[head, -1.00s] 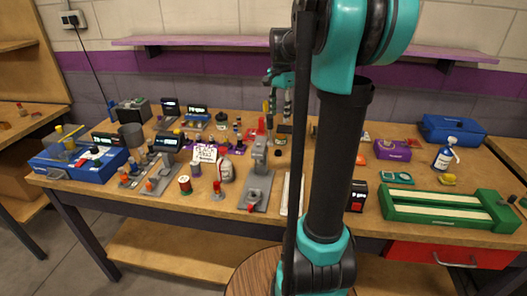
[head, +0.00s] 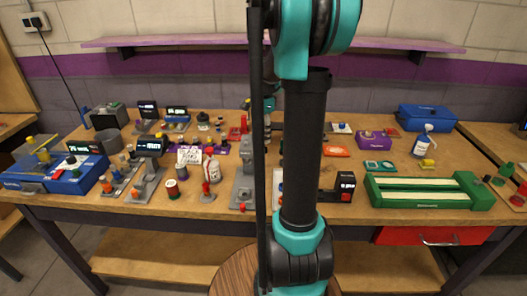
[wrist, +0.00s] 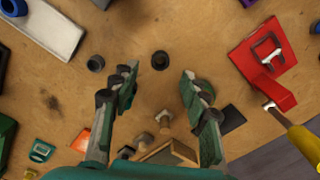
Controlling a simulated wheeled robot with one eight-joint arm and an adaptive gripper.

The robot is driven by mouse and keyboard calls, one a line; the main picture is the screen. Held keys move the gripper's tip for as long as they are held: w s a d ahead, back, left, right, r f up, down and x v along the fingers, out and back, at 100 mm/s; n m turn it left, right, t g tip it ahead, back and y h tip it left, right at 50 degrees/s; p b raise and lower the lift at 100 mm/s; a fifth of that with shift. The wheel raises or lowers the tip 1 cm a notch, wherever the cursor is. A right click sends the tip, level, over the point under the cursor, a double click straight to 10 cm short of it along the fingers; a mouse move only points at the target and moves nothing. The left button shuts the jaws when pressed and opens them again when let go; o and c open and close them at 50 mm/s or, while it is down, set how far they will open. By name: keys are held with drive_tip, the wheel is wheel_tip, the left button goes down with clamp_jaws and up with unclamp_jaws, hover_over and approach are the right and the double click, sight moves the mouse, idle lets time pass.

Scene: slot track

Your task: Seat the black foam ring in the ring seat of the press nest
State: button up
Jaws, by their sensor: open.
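My gripper (wrist: 158,76) is open and empty in the wrist view, fingers spread above the bench. A small black ring-like piece (wrist: 160,61) lies flat on the wood just beyond the fingertips, between their lines; it looks like the foam ring. A second small dark round piece (wrist: 95,63) sits left of it, beside the left finger. I cannot tell its kind. In the head view a grey press-like fixture (head: 243,187) stands just left of my arm, partly covered by it. I cannot make out the ring seat. My fingertips are mostly hidden behind my arm there.
In the wrist view a red fixture (wrist: 258,62) and a yellow-handled tool (wrist: 296,130) are at right, a pale grey bar (wrist: 45,28) at upper left, and a wooden block (wrist: 170,153) with bolts nearby. The head view shows a green slotted track (head: 425,190) at right.

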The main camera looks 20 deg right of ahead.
sight(264, 150)
drive_tip(key=shift+w+f, duration=0.1)
drive_tip(key=shift+f, duration=2.8)
drive_tip(key=c, duration=0.9)
drive_tip(key=shift+o, duration=0.2)
drive_tip(key=shift+r, duration=0.15)
